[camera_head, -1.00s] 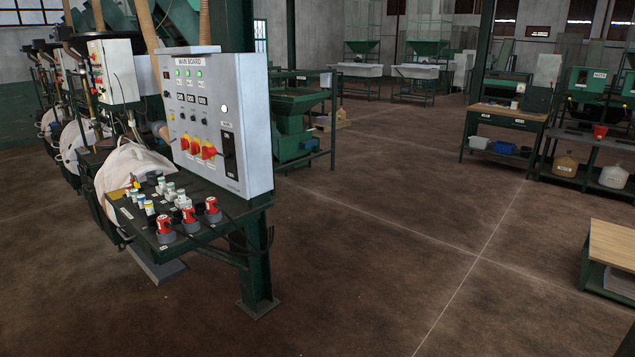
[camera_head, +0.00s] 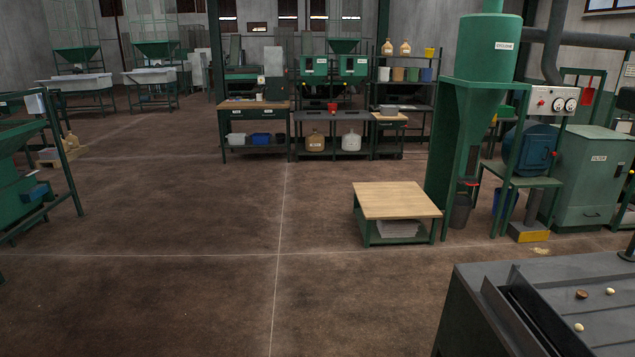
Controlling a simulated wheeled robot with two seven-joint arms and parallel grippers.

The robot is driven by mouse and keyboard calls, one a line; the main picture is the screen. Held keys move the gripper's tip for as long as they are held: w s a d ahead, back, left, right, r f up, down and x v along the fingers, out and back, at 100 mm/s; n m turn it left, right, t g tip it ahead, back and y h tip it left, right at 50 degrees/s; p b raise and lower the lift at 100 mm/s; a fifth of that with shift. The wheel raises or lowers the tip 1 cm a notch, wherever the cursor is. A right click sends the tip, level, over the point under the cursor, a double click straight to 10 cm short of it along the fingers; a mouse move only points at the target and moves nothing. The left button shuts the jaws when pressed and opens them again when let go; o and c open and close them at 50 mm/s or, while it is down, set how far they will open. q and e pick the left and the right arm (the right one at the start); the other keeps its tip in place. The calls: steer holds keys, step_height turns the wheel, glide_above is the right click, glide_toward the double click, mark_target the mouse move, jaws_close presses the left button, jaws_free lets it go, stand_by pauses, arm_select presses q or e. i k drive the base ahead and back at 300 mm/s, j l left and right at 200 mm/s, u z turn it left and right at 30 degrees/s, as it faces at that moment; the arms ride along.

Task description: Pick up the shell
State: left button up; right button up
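Three small objects lie on a dark grey metal surface (camera_head: 600,312) at the lower right. One is brown and roundish (camera_head: 582,295). Two are pale cream, a cream piece to its right (camera_head: 610,291) and a cream piece nearer me (camera_head: 579,327). They are too small for me to tell which is the shell. Neither of my grippers is in view.
The grey machine's raised edge (camera_head: 520,315) runs left of the pieces. A low wooden-topped table (camera_head: 397,200) stands in the middle right, before the green cyclone (camera_head: 490,60). A workbench (camera_head: 253,106) stands at the back.

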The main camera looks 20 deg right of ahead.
mark_target(581, 294)
steer(key=i+z, duration=0.35)
steer(key=i, duration=0.3)
steer(key=i+z, duration=0.35)
steer(key=i, duration=0.3)
steer(key=i+z, duration=0.25)
steer(key=z, duration=0.15)
steer(key=i+z, duration=0.35)
steer(key=i+j+z, duration=0.15)
steer(key=z, duration=0.25)
steer(key=i+z, duration=0.2)
steer(key=z, duration=0.2)
steer(key=i+z, duration=0.2)
steer(key=z, duration=0.15)
steer(key=i+j+z, duration=0.1)
steer(key=z, duration=0.3)
steer(key=i+j, duration=0.05)
steer(key=i, duration=0.05)
